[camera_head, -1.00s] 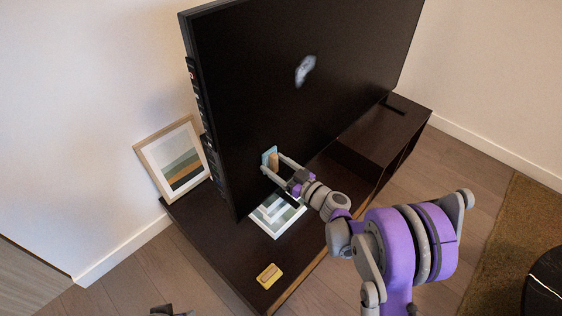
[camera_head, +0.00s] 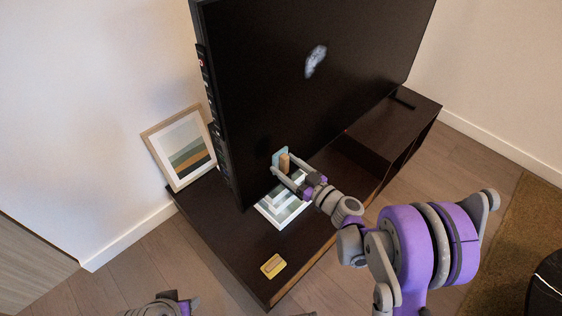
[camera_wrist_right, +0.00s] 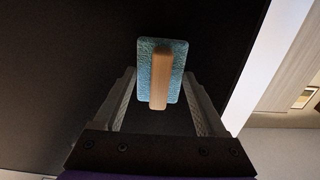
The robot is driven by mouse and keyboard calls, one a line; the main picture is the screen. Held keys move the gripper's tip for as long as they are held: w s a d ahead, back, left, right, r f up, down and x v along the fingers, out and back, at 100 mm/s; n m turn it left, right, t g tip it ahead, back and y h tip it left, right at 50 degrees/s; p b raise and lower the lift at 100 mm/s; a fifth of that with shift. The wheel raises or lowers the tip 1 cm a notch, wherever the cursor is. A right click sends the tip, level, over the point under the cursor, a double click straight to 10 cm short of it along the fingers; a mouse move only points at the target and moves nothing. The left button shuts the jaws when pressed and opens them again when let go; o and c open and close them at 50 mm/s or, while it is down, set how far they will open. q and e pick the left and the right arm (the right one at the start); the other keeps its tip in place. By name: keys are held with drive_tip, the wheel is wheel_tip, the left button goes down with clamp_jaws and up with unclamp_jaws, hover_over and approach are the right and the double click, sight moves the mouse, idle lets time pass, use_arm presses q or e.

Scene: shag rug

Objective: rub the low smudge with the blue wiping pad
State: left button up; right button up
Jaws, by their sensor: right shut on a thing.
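The blue wiping pad (camera_head: 277,155) has a wooden handle and is held up near the lower part of the black TV screen (camera_head: 300,110). My right gripper (camera_head: 287,170) is shut on it; in the wrist view its fingers flank the pad (camera_wrist_right: 175,60) and handle. I cannot tell whether the pad touches the screen. One pale smudge (camera_head: 315,61) shows higher on the screen. No low smudge shows; the pad and gripper cover part of the lower screen. A part of my left arm (camera_head: 172,304) shows at the bottom edge, its fingers unclear.
The TV stands on a dark low cabinet (camera_head: 235,250). A striped print (camera_head: 283,208) lies on it below my right gripper, and a yellow block (camera_head: 272,266) sits near its front corner. A framed picture (camera_head: 180,148) leans at the left. Wooden floor lies in front.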

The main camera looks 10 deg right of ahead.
drive_tip(key=shift+v, duration=1.3)
drive_tip(key=shift+b+v, duration=0.3)
drive_tip(key=shift+v, duration=1.2)
